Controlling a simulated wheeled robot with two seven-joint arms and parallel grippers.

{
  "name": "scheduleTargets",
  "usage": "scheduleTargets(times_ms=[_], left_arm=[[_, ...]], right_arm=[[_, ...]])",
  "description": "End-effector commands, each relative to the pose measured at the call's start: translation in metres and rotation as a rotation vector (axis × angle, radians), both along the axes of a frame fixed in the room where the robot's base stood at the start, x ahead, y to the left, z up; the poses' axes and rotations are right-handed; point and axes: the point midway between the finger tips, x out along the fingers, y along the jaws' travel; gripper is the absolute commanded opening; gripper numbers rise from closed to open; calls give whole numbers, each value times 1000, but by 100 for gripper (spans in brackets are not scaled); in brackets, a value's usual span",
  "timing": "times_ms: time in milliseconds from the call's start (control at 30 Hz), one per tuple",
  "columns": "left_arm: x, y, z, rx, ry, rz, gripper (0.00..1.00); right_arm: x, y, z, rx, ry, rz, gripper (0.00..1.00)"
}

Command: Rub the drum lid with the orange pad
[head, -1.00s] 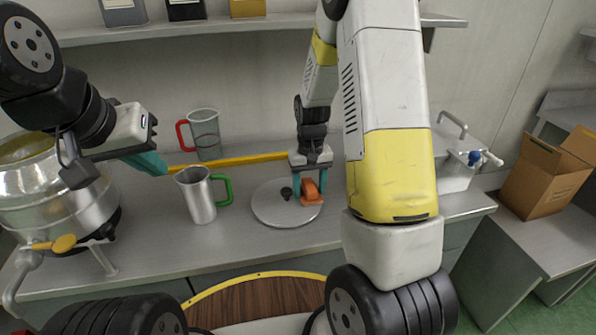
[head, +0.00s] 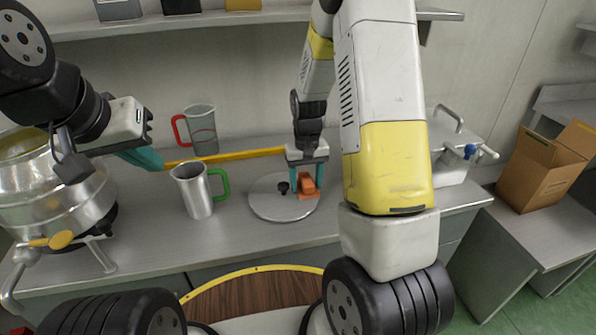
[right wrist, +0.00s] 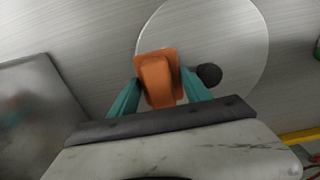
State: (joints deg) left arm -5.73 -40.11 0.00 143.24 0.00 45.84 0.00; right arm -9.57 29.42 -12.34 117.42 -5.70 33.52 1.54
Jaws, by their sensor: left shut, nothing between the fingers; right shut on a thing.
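The drum lid (head: 268,208) is a round grey metal disc lying flat on the steel counter, with a small black knob (head: 283,187) at its middle. My right gripper (head: 307,183) is shut on the orange pad (head: 308,186), over the right part of the lid beside the knob. In the right wrist view the orange pad (right wrist: 158,78) sits between the teal fingers, at the lid's edge (right wrist: 225,40); it appears to be touching the lid, but contact is partly hidden. My left gripper (head: 146,158) is shut and empty, above the counter left of the metal jug.
A metal jug with a green handle (head: 197,190) stands just left of the lid. Behind it are a clear jug with a red handle (head: 202,130) and a yellow bar (head: 255,154). A steel drum (head: 60,190) stands at left, a cardboard box (head: 540,172) at right.

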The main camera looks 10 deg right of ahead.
Motion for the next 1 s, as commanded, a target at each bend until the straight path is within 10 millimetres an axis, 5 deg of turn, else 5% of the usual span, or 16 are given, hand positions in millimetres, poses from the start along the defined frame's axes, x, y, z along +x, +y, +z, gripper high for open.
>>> scheduleTargets(times_ms=[600, 1000], left_arm=[[0, 0, 0, 0, 0, 0, 0], [0, 0, 0, 0, 0, 0, 0]], right_arm=[[39, 3, 0, 0, 0, -1, 18], [42, 4, 2, 0, 0, -1, 18]])
